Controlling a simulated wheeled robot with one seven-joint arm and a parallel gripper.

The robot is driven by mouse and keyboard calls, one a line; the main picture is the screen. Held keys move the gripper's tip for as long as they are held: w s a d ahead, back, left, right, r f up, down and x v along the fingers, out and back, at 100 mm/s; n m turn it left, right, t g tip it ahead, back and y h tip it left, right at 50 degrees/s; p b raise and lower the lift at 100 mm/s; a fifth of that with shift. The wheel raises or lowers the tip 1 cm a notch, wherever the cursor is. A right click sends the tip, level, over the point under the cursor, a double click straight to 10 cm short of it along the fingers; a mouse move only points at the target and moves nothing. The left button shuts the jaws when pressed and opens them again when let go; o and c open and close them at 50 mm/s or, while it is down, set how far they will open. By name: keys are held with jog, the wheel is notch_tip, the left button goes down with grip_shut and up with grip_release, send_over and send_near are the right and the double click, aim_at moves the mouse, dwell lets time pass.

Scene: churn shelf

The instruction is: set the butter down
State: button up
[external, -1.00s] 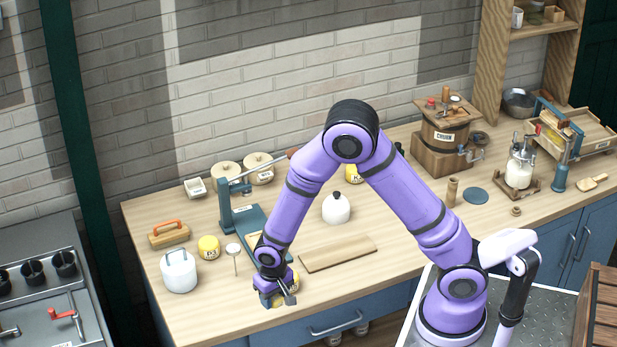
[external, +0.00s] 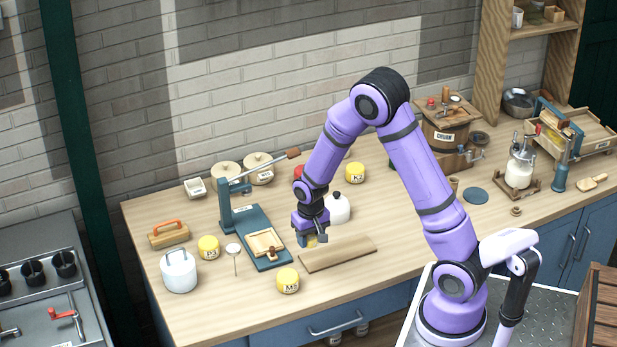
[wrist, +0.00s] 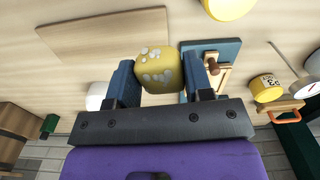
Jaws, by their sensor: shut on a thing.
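My gripper (external: 311,241) is shut on the butter (external: 312,242), a small yellow lump. In the wrist view the butter (wrist: 160,65) shows pale spots and sits between the two blue-grey fingers of my gripper (wrist: 155,82). In the external view the gripper mostly hides the butter. It is over the counter, between the blue lever press (external: 278,262) and the left end of the flat wooden board (external: 345,255). I cannot tell how high the butter is above the counter.
A yellow tin marked M5 (external: 288,281) stands in front of the press, and one marked P3 (external: 208,248) stands left of it. A white kettle-like pot (external: 340,209) is close behind my gripper. The board's top is bare, and the counter's front right (external: 400,240) is clear.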

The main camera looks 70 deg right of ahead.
jog(key=s+d, duration=0.5)
jog(key=d, duration=0.5)
jog(key=shift+m, duration=0.4)
jog(key=f, duration=0.4)
jog(key=shift+w+a+f, duration=0.2)
jog(key=shift+w+f, duration=0.05)
jog(key=shift+f, duration=0.1)
jog(key=shift+w+d+f, duration=0.1)
jog(key=shift+w+f, duration=0.05)
jog(key=w+d, duration=0.2)
jog(key=w, duration=0.2)
jog(key=w+d+f, duration=0.1)
jog(key=w+d, duration=0.1)
jog(key=w, duration=0.3)
jog(key=w+d, duration=0.3)
jog(key=w, duration=0.2)
jog(key=shift+w+f, duration=0.1)
jog(key=shift+f, duration=0.25)
jog(key=shift+a+f, duration=0.1)
jog(key=shift+f, duration=1.55)
jog(key=shift+f, duration=0.1)
jog(key=o, duration=0.9)
